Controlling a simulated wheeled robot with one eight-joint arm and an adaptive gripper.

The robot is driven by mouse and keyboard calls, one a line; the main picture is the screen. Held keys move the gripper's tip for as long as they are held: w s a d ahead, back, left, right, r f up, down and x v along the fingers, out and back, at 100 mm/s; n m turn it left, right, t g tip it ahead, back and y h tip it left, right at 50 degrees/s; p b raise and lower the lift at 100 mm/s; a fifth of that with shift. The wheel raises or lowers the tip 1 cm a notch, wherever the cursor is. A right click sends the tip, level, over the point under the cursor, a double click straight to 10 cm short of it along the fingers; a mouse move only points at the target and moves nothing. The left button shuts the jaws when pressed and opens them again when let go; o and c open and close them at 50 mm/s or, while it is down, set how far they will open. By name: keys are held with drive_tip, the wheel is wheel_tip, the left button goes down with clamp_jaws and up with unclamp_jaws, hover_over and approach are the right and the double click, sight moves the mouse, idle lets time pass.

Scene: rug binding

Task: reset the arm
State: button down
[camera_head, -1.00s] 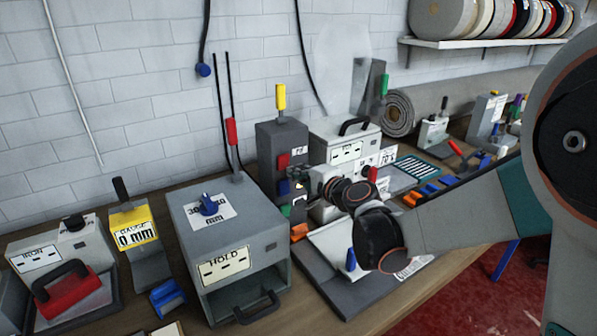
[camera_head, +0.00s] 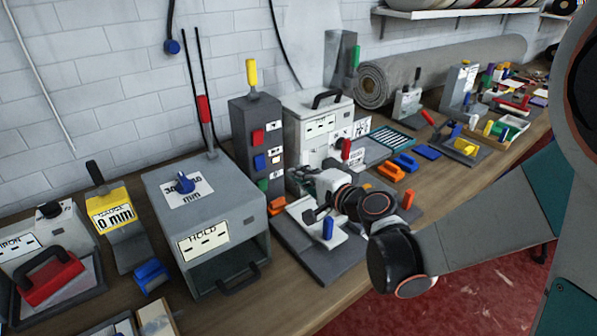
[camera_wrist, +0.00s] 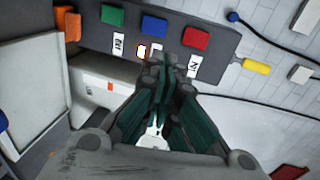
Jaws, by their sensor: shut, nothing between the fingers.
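My gripper (camera_wrist: 168,68) shows in the wrist view with its dark green-sided fingers drawn together and nothing between them. In the head view my gripper (camera_head: 305,207) is small and partly hidden by my wrist. It is in front of the grey button tower (camera_head: 252,115), above the grey-white stand with a blue knob (camera_head: 328,228). In the wrist view the tower face (camera_wrist: 85,42) lies just beyond my fingertips, with its green, blue and red buttons. I cannot tell whether the fingertips touch it.
A grey HOLD box (camera_head: 205,205) stands left of my gripper and a white machine (camera_head: 318,125) behind it. Orange and blue blocks lie on the bench to the right. Red floor shows in front.

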drive_tip(key=s+d+n+g+h, duration=0.3)
drive_tip(key=s+d, duration=0.6)
drive_tip(key=s, duration=0.4)
drive_tip(key=s+d+n+g+h, duration=0.2)
drive_tip(key=s+d+n+h, duration=0.4)
drive_tip(key=s+d, duration=0.3)
drive_tip(key=s+n, duration=0.1)
drive_tip(key=s, duration=0.3)
drive_tip(key=shift+d+r+n+g, duration=0.2)
drive_tip(key=shift+d+n+g, duration=0.15)
drive_tip(key=shift+n+g, duration=0.05)
drive_tip(key=shift+w, duration=0.1)
